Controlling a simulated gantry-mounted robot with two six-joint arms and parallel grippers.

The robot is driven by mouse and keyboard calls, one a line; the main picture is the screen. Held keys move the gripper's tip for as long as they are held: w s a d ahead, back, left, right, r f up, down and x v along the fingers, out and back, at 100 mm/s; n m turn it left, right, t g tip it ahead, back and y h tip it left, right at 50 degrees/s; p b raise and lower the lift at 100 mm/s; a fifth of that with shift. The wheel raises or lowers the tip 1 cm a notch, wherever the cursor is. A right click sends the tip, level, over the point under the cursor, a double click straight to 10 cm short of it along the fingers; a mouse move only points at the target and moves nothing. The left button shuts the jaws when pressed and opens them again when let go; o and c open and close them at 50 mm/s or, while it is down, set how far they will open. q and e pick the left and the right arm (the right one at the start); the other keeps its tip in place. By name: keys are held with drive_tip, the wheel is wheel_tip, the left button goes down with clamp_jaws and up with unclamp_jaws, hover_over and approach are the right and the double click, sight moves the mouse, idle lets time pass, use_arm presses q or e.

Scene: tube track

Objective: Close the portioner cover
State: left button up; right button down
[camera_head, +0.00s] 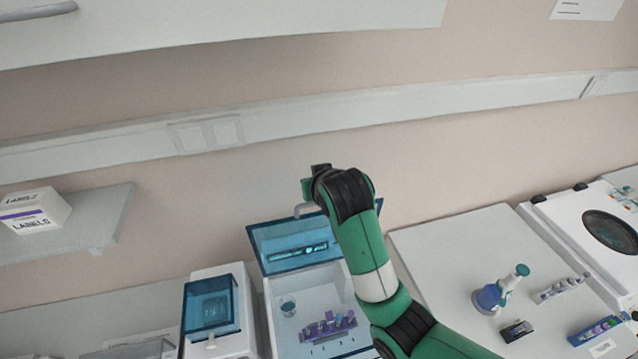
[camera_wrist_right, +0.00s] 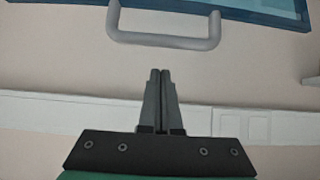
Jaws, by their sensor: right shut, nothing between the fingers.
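The portioner (camera_head: 270,312) appears to be the white box with its blue see-through cover (camera_head: 262,238) standing open and tilted up at the back. A grey handle (camera_head: 302,210) sits at the cover's upper edge, partly behind my right arm. In the right wrist view the handle (camera_wrist_right: 165,42) is a grey U-shaped bar below the cover's blue edge (camera_wrist_right: 260,10). My right gripper (camera_wrist_right: 160,75) is shut and empty, its fingertips pointing at the handle with a small visible gap. My left gripper is not in view.
A smaller blue-lidded device (camera_head: 212,312) stands to the left. A flask (camera_head: 491,296) and a tube rack (camera_head: 560,290) stand to the right. The wall (camera_head: 440,160) is close behind.

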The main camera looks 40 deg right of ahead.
drive_tip(key=shift+s+a+f+p, duration=0.35)
drive_tip(key=shift+s+f, duration=0.1)
drive_tip(key=shift+s, duration=0.2)
drive_tip(key=shift+s+a+f+p, duration=0.35)
drive_tip(key=shift+s+f, duration=0.1)
drive_tip(key=shift+s, duration=0.15)
